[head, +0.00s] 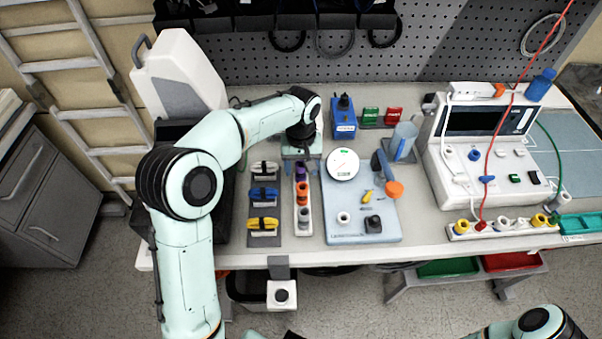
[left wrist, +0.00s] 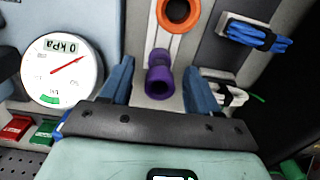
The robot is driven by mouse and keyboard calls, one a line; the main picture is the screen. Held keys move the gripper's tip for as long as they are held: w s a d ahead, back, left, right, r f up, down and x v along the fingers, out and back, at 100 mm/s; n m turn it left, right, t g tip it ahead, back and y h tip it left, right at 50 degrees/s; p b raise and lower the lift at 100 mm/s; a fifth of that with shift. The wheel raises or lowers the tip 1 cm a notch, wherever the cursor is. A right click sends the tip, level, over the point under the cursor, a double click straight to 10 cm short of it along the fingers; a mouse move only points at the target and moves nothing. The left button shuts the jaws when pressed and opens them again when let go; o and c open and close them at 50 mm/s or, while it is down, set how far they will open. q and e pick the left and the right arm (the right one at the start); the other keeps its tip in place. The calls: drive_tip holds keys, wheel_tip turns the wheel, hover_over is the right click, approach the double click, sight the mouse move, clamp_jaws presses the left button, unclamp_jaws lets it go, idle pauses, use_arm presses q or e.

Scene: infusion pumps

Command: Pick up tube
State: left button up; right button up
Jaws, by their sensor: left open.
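A purple tube-like fitting (head: 301,172) stands at the far end of a narrow white rack (head: 304,226), with orange and brown ones (head: 302,188) in line with it. My left gripper (head: 301,161) is over that far end. In the left wrist view, its two blue fingers (left wrist: 160,88) are open, one on each side of the purple fitting (left wrist: 159,76), with gaps visible. Coiled tube bundles lie left of the rack: white (head: 264,168), blue (head: 264,194) and yellow (head: 264,225). My right gripper is not in view.
A pressure gauge (head: 342,164) sits on a grey-blue board (head: 345,212) close right of the rack. A blue box (head: 344,122) stands behind it. A pump unit (head: 485,155) with red and green lines is at the right. A white jug (head: 178,75) stands back left.

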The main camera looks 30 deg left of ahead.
sight(301, 174)
use_arm(q)
wheel_tip(301, 174, down, 2)
drive_tip(key=shift+f, duration=0.25)
drive_tip(key=c, duration=1.1)
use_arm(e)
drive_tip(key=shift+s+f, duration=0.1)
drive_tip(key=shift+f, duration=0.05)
